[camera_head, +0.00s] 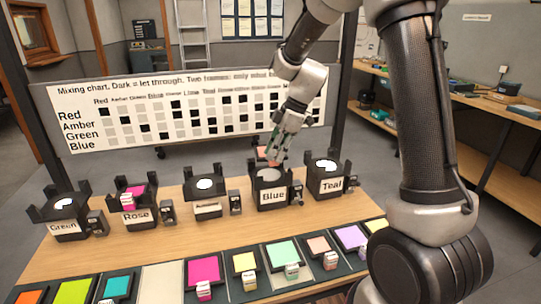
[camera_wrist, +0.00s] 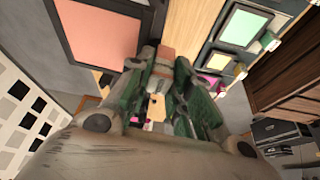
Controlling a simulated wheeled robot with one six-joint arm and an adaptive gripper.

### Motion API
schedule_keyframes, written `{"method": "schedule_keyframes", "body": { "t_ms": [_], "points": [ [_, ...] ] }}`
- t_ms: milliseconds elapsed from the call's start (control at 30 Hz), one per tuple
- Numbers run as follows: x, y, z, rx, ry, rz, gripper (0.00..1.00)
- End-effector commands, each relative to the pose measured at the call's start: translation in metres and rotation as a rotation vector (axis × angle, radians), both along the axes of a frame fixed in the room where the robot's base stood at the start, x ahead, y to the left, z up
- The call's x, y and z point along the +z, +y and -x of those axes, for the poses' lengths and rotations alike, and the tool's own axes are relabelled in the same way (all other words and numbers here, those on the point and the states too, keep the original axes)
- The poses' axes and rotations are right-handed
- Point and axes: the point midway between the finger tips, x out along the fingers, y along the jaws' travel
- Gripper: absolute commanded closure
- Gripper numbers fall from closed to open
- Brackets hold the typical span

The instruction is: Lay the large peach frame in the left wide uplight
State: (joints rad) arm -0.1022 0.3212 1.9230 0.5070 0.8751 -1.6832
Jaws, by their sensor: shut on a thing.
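My gripper (camera_head: 277,156) is shut on the large peach frame (camera_head: 264,151), above and behind the uplight labelled Blue (camera_head: 272,196). In the wrist view the frame's peach sheet with its dark border (camera_wrist: 100,32) fills the upper left, and my fingertips (camera_wrist: 163,72) close on its small pinkish tab (camera_wrist: 162,54). In the head view most of the frame is hidden by my gripper. Black uplights stand in a row: Green (camera_head: 66,227), Rose (camera_head: 136,216), one with an unreadable label (camera_head: 207,208), Blue, and Teal (camera_head: 329,187). Rose holds a magenta frame (camera_head: 133,194). I cannot tell which uplight is the left wide one.
Coloured frames with tabs lie in a front rack, among them magenta (camera_head: 204,272), mint (camera_head: 282,252) and a smaller salmon one (camera_head: 318,245). A white mixing chart (camera_head: 70,130) stands behind the table (camera_head: 150,254). Small boxes stand beside the uplights.

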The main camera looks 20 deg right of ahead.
Motion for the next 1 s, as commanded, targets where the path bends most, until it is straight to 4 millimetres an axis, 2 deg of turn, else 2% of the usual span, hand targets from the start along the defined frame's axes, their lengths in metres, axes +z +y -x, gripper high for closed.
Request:
{"method": "schedule_keyframes", "body": {
  "t_ms": [267, 800, 1000],
  "points": [
    [0.0, 0.002, 0.004, 0.109, 0.0, 0.0, 1.0],
    [-0.046, 0.002, 0.004, 0.11, 0.001, 0.0, 1.0],
    [-0.053, 0.002, 0.004, 0.11, -0.001, 0.0, 1.0]
  ]
}}
